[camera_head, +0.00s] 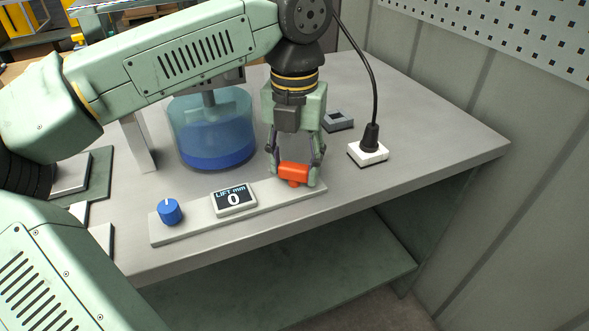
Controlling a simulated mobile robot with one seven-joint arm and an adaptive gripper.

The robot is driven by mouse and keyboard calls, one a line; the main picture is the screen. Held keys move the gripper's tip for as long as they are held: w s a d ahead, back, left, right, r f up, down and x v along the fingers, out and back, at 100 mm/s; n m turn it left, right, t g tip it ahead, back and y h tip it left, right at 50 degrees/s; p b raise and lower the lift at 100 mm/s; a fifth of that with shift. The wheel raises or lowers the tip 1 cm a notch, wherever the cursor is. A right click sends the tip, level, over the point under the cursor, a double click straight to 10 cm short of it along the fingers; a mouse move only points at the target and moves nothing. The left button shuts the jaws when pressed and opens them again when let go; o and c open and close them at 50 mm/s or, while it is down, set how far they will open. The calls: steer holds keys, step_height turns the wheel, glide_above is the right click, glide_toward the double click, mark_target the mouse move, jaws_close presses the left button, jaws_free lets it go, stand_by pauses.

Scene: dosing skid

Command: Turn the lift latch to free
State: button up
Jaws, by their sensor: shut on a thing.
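The lift latch looks to be the orange-red handle (293,173) at the right end of a pale panel strip (192,228) near the table's front. My gripper (292,178) points down over it and is shut on it, with one finger at each end. The handle lies roughly along the strip, and its base is partly hidden under it. A small display (234,199) in the middle of the strip reads "LIFT mm 0". A blue knob (169,211) with a white mark sits at the strip's left end.
A clear vessel with blue liquid (211,138) stands behind the strip, left of my gripper. A white block with a black cable (368,152) and a small grey block (338,121) lie to the right. The grey table (440,140) is clear at far right.

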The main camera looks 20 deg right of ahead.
mark_target(295, 166)
steer(key=n+b, duration=0.1)
steer(key=n, duration=0.2)
steer(key=shift+f+n, duration=0.1)
steer(key=shift+n, duration=0.2)
steer(key=shift+n+b, duration=0.45)
steer(key=shift+n, duration=1.55)
steer(key=o, duration=1.1)
steer(key=shift+o, duration=0.2)
steer(key=shift+r, duration=0.2)
step_height(295, 166, up, 12)
steer(key=shift+f, duration=0.15)
